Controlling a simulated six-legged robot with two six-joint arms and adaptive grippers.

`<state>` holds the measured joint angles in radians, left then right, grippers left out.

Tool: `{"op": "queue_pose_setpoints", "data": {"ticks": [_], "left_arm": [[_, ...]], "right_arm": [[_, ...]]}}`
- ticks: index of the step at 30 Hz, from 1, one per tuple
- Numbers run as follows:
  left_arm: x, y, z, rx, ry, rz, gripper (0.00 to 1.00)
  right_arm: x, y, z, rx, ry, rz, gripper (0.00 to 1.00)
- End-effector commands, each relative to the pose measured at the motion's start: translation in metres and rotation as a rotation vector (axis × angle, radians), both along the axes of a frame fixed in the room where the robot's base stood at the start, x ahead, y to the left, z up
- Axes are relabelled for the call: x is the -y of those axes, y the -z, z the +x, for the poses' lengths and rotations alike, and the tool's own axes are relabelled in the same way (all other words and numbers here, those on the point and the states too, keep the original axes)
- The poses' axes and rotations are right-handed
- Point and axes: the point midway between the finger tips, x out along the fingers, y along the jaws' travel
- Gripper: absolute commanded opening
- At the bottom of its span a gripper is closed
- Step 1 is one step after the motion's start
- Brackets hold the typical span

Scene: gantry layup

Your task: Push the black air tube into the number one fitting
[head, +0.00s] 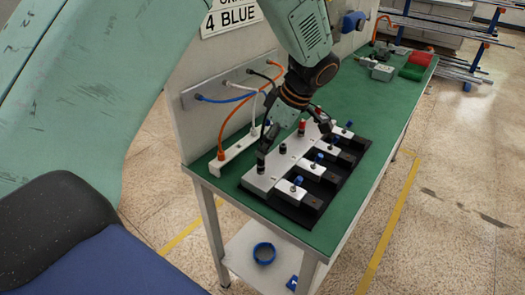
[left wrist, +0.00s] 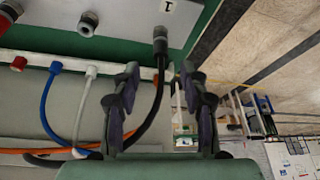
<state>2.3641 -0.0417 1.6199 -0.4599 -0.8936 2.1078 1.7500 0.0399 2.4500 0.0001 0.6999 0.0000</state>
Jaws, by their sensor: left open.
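The number one fitting (left wrist: 160,36) is a dark grey collar beside a "1" label on the pale manifold plate (left wrist: 120,12) in the left wrist view. The black air tube (left wrist: 158,92) runs up to its mouth and appears to be in it; how deep I cannot tell. The tube bends away below, passing between the fingers in the picture. My left gripper (left wrist: 158,70) is open, its two fingers apart on either side of the tube. In the head view the left gripper (head: 264,148) is at the near end of the manifold and hides the tube end. My right gripper is not in view.
A white holder strip (head: 238,150) stands left of the manifold, with blue (left wrist: 45,100) and white (left wrist: 80,110) tubes behind. A blue tape roll (head: 264,253) lies on the lower shelf.

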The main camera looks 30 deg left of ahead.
Motion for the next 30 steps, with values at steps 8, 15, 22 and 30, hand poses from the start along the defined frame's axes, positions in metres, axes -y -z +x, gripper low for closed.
{"op": "queue_pose_setpoints", "data": {"ticks": [8,15,22,30], "left_arm": [[0.021,-0.051,0.004,0.004,0.002,0.001,0.44],[0.028,-0.069,0.005,0.000,0.000,-0.001,0.44],[0.029,-0.071,0.005,-0.001,0.000,-0.001,0.44],[0.029,-0.071,0.005,-0.001,0.000,-0.001,0.44]], "right_arm": [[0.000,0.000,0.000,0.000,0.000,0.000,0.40],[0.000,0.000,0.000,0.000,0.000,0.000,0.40],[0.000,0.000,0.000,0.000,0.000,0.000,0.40],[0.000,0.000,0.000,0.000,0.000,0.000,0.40]]}}
